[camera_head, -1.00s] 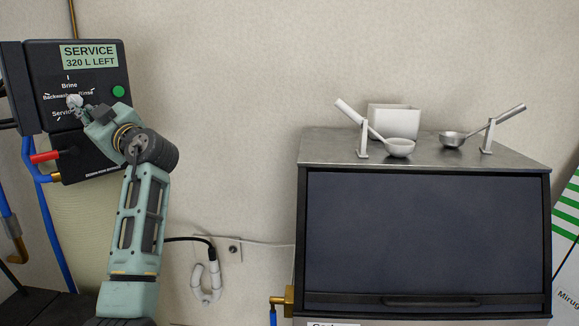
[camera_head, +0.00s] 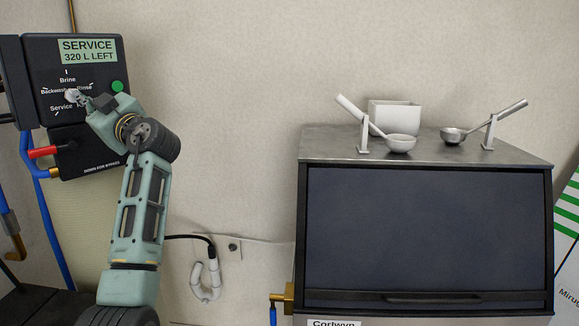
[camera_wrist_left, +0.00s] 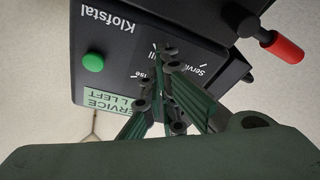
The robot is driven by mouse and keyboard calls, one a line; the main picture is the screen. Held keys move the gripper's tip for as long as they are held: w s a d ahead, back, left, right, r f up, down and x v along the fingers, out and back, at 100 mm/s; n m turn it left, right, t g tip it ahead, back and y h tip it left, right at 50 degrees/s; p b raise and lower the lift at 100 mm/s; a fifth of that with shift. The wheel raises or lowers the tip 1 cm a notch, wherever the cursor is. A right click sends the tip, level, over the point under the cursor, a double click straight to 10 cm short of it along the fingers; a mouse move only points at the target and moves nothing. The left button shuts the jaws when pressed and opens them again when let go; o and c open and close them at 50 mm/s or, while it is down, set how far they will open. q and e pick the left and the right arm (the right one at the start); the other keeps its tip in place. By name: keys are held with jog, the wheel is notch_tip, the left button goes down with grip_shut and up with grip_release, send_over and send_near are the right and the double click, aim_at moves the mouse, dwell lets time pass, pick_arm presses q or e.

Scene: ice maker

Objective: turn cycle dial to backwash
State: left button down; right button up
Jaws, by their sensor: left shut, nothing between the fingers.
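Brine is printed at the top of the dial face, Backwash at the left, Rinse at the right and Service at the lower left. My left gripper (camera_head: 77,98) is shut, its fingertips at the middle of these labels, where a small pale shape shows. The dial's pointing direction is hidden. In the left wrist view the fingers (camera_wrist_left: 168,65) cover the dial area; I cannot tell whether they touch it. My right gripper is out of view.
A green button (camera_head: 117,87) sits right of the labels. A red-handled valve (camera_head: 43,152) and blue hoses are below left. A dark-fronted ice maker (camera_head: 425,240) stands at the right, with scoops and a white bin (camera_head: 394,116) on top.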

pick_arm(q)
jog(key=b+v, duration=0.1)
jog(key=v, duration=0.1)
jog(key=b+v, duration=0.1)
jog(key=v, duration=0.1)
jog(key=b+v, duration=0.1)
jog(key=v, duration=0.1)
jog(key=shift+r, duration=0.3)
jog(key=shift+s+r, duration=0.1)
jog(key=shift+s, duration=0.05)
